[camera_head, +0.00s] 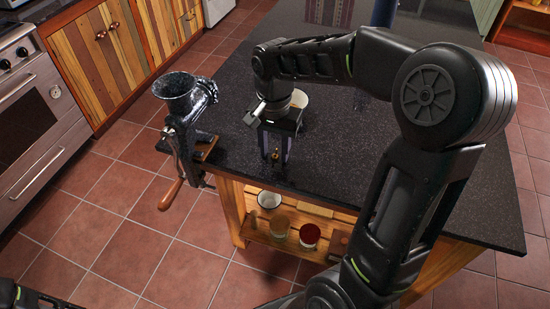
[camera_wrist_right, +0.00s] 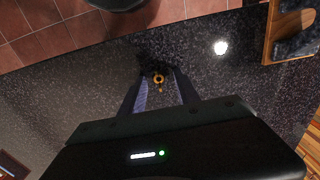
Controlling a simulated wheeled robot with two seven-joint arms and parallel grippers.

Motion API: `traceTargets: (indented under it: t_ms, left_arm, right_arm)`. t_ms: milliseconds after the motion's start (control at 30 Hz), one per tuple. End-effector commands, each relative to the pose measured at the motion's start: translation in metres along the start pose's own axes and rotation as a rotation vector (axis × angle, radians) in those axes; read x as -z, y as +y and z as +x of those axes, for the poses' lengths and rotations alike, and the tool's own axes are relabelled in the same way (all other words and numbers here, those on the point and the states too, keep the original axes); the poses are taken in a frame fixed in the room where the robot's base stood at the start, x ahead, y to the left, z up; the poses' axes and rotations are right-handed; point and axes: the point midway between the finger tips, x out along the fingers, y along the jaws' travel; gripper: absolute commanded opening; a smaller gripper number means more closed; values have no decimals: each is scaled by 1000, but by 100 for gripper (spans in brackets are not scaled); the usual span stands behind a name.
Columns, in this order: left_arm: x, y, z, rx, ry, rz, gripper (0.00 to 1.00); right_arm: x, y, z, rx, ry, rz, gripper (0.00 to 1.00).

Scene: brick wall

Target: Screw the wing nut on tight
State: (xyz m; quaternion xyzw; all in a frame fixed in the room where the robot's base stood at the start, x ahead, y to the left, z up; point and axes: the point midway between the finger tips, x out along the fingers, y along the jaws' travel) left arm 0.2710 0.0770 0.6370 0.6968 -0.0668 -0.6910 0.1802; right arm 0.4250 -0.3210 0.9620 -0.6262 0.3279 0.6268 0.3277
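A dark cast-metal grinder (camera_head: 180,110) with a wide hopper is clamped at the left edge of the dark speckled table. A small brass wing nut (camera_head: 275,156) shows below my right gripper (camera_head: 276,150). In the right wrist view, the wing nut (camera_wrist_right: 158,79) lies between the fingertips of the right gripper (camera_wrist_right: 161,76), with a gap visible on both sides. The right gripper is open, pointing down at the tabletop. Whether the nut touches the table is unclear. Only a dark piece of my left arm shows at the lower left corner; its gripper is out of view.
The grinder's crank has a wooden grip (camera_head: 171,194) hanging beside the table. A wooden shelf (camera_head: 262,233) below the tabletop holds several containers. The tabletop (camera_head: 245,165) between gripper and grinder is clear.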

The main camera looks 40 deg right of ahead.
Motion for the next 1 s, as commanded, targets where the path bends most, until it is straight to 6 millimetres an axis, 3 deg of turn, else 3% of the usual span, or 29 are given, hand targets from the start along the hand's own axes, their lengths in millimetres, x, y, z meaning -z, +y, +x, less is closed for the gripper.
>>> traceTargets:
  t_ms: [667, 1000]
  left_arm:
    - [0, 0, -1, 0, 0, 0, 33]
    - [0, 0, -1, 0, 0, 0, 33]
  right_arm:
    - [-1, 2, -2, 1, 1, 0, 37]
    - [-1, 2, -1, 0, 0, 0, 10]
